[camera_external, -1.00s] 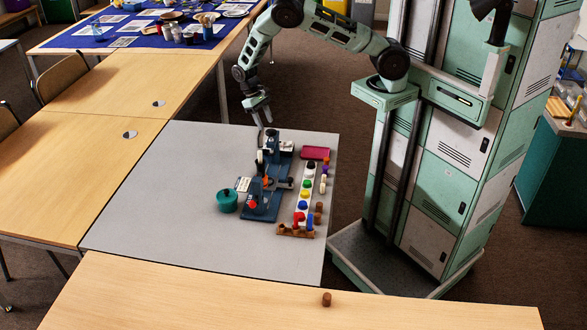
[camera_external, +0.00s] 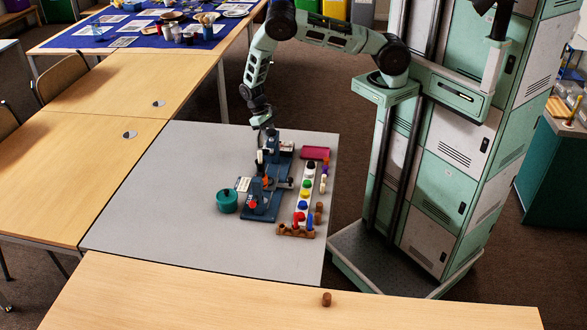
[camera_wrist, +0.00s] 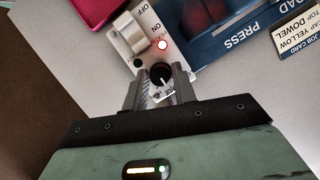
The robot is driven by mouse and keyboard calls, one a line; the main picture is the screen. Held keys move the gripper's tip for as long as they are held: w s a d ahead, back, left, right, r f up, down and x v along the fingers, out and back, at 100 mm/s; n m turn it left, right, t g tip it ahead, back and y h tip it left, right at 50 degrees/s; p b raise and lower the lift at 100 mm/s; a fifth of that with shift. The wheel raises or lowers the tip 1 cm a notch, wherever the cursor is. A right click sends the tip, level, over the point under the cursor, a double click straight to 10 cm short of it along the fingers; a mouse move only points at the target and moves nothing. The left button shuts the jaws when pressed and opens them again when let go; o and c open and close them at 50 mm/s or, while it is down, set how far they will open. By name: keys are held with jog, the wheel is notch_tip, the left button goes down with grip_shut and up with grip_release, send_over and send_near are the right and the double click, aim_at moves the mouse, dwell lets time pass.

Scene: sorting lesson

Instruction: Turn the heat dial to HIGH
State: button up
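The heat dial (camera_wrist: 160,74) is a black round knob with a white mark at its lower edge, on a pale control panel (camera_wrist: 140,62). A lit red lamp (camera_wrist: 163,44) sits just above it. Lettering beside the dial is too small to read surely. My gripper (camera_wrist: 160,78) has its two fingers apart, one on each side of the dial. I cannot tell whether they touch it. In the external view my gripper (camera_external: 269,130) points down behind the blue press (camera_external: 273,148), which hides the fingertips; the panel (camera_external: 287,147) shows partly at right.
A pale rocker switch (camera_wrist: 128,30) marked ON and OFF is beside the lamp. A crimson tray (camera_external: 315,152), coloured pegs in a row and a teal pot (camera_external: 227,201) stand near the press. The grey table (camera_external: 170,220) is clear at left.

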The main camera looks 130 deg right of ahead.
jog(key=shift+m+b, duration=0.3)
jog(key=shift+b, duration=0.05)
jog(key=m+t+b, duration=0.1)
jog(key=m+b, duration=0.1)
jog(key=m, duration=0.1)
jog(key=shift+s+f+m+t, duration=0.1)
jog(key=shift+m+t, duration=0.2)
jog(key=shift+m, duration=0.1)
jog(key=m+t+b, duration=0.1)
jog(key=m, duration=0.1)
jog(key=m+b, duration=0.1)
jog(key=m, duration=0.1)
jog(key=shift+s+m+t+b, duration=0.1)
jog(key=shift+m+t+b, duration=0.25)
jog(key=shift+m+t, duration=0.05)
jog(key=o, duration=1)
